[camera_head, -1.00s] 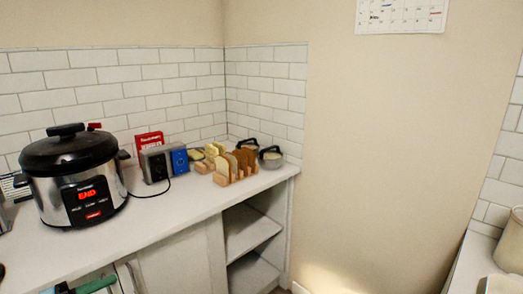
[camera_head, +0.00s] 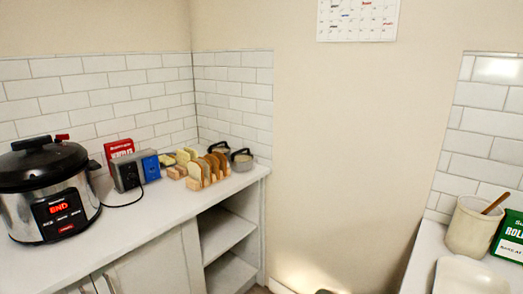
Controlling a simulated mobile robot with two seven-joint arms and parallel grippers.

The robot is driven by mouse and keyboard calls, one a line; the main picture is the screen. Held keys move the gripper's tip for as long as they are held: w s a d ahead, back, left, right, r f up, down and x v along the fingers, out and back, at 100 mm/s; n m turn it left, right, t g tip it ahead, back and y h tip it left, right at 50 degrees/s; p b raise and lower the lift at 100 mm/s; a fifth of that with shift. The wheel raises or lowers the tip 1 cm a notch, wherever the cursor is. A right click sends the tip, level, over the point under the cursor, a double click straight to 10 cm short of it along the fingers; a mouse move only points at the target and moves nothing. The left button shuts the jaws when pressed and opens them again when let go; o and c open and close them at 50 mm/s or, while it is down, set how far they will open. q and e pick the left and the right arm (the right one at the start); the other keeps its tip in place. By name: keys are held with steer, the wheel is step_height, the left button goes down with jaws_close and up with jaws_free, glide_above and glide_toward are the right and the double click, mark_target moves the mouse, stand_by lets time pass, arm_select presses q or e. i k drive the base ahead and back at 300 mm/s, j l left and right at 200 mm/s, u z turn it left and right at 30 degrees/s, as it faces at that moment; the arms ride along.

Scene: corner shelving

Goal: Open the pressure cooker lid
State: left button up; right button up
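The pressure cooker (camera_head: 44,196) stands upright on the white counter at the left of the head view. It has a steel body with a black front panel showing red "END" letters. Its black lid (camera_head: 40,165) sits on top, closed, with a black handle (camera_head: 32,143) and a small red piece (camera_head: 62,137) beside the handle. The cooker's left side is cut off by the picture edge. Neither of my grippers can be made out in this view.
Right of the cooker on the counter (camera_head: 150,210) are a grey box (camera_head: 125,172), a blue box (camera_head: 149,166), a red box (camera_head: 119,149), a bread rack (camera_head: 207,170) and small pots. A second counter at right holds a crock (camera_head: 474,228), a green box (camera_head: 510,238) and a tray (camera_head: 468,278).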

mark_target(21, 168)
steer(key=u, duration=1.4)
